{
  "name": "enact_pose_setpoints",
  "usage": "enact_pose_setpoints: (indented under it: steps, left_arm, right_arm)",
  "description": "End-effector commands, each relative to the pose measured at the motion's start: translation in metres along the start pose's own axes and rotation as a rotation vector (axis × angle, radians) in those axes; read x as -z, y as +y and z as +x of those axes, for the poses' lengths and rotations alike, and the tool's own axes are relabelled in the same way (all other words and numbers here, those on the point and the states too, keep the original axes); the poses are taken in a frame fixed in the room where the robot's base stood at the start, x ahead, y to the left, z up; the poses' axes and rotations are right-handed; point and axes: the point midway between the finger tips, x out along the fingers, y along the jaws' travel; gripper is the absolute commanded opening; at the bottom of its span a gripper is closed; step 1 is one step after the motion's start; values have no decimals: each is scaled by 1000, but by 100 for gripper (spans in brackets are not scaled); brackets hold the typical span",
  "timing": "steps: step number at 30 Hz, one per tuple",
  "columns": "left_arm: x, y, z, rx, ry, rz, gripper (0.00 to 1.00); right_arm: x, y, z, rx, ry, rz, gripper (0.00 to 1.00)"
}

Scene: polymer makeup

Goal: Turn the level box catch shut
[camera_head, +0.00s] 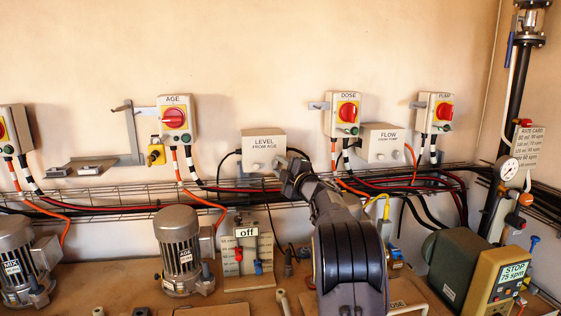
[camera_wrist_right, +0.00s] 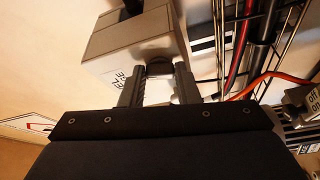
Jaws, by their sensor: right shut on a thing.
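The level box (camera_head: 262,149) is a pale grey box on the wall, labelled "LEVEL FROM AGE". My right gripper (camera_head: 290,168) reaches up to its lower right side, and my arm hides part of the space below the box. In the right wrist view the box (camera_wrist_right: 134,40) fills the upper middle. There the two fingers of my right gripper (camera_wrist_right: 158,82) are shut on a small dark part at the box's edge, which appears to be the catch (camera_wrist_right: 159,68). Its exact angle is hard to tell. My left gripper is not in view.
A wire cable tray (camera_head: 130,196) with red, black and orange cables runs along the wall just below the box. The flow box (camera_head: 382,143) and dose switch box (camera_head: 345,115) are to the right. Motors (camera_head: 180,252) and a small panel (camera_head: 246,250) stand on the bench below.

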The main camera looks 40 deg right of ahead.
Motion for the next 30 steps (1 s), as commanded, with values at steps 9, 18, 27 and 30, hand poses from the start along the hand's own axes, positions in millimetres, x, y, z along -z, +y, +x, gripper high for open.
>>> enact_pose_setpoints:
  steps: [9,18,27,30]
  left_arm:
    - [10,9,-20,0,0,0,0]
    - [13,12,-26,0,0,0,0]
    - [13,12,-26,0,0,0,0]
    - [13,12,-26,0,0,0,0]
  right_arm:
    - [0,5,0,77,-4,-185,6]
    - [-1,4,0,108,-4,-259,6]
    - [-1,3,0,112,-4,-271,6]
    - [-1,3,0,112,-4,-270,6]
